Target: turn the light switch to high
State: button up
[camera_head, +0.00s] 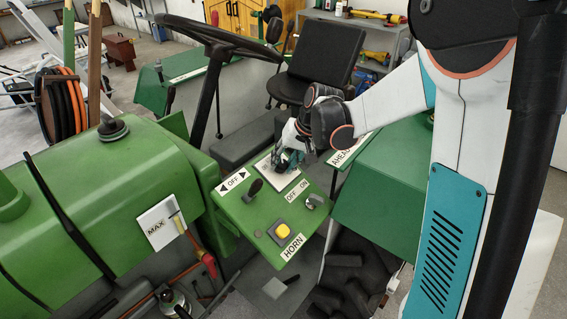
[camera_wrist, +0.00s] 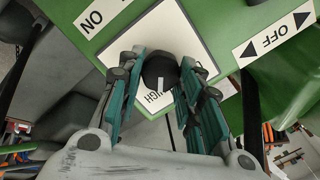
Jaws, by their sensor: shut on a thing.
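The light switch is a round black knob (camera_wrist: 160,70) on a white plate (camera_wrist: 190,42) on the green panel. A short white mark on the knob's face lies on the side by the lettering "HIGH" on the plate. My gripper (camera_wrist: 161,80) has its teal fingers on both sides of the knob, closed on it. In the head view my gripper (camera_head: 287,161) is over the white plate (camera_head: 265,169) at the panel's far end and hides the knob.
The green panel (camera_head: 244,215) also carries a black lever (camera_head: 254,188), a yellow horn button (camera_head: 282,231) and an off/on switch (camera_head: 314,201). The steering wheel (camera_head: 215,40) stands left of my gripper, and a black seat (camera_head: 318,65) is behind.

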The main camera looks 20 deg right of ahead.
jog(key=shift+m, duration=0.6)
jog(key=o, duration=1.1)
jog(key=shift+c, duration=0.2)
jog(key=v, duration=1.2)
